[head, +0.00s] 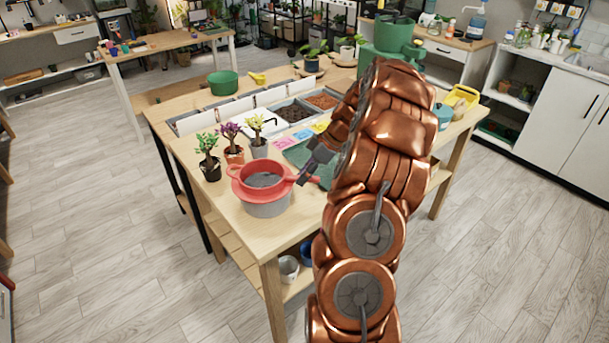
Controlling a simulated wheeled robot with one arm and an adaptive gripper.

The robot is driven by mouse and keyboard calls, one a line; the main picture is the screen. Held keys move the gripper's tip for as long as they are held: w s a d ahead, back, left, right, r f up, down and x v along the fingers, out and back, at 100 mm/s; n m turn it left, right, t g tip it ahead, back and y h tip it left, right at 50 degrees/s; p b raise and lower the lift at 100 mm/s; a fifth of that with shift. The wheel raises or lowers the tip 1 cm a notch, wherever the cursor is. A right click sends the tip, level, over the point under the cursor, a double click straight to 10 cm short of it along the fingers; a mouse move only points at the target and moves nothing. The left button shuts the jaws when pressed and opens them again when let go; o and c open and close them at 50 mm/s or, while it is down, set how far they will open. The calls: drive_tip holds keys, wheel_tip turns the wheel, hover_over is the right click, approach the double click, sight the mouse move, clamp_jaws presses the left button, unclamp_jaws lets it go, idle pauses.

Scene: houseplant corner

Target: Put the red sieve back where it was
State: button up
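The red sieve (262,180) is a round red bowl with a grey mesh bottom, near the front left corner of the wooden table. It is over a grey round container (268,209); a second red ring shows beneath its rim. I cannot tell whether it rests there or is just above. Its handle points right, towards my gripper (305,175). My dark gripper reaches down from the right and its fingertips meet the handle. The fingers are too small to tell whether they are closed on it. My copper arm hides part of the table's right side.
Three small potted plants (233,153) stand close behind the sieve. Bins of soil (294,112), coloured cards (303,134) and a green mat (296,155) lie behind and right. A green pot (222,83) stands at the back left. The table's front left edge (225,212) is bare.

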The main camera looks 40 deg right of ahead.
drive_tip(key=shift+o, duration=0.8)
drive_tip(key=r+p, duration=0.1)
drive_tip(key=p, duration=0.1)
drive_tip(key=shift+r+p, duration=0.3)
drive_tip(key=shift+r, duration=0.05)
drive_tip(key=shift+d+r+b, duration=0.1)
drive_tip(key=shift+d+b, duration=0.2)
drive_tip(key=shift+b, duration=0.2)
drive_tip(key=b+v, duration=0.3)
drive_tip(key=v, duration=0.8)
drive_tip(key=shift+s+a+r, duration=0.1)
drive_tip(key=shift+s+a, duration=0.05)
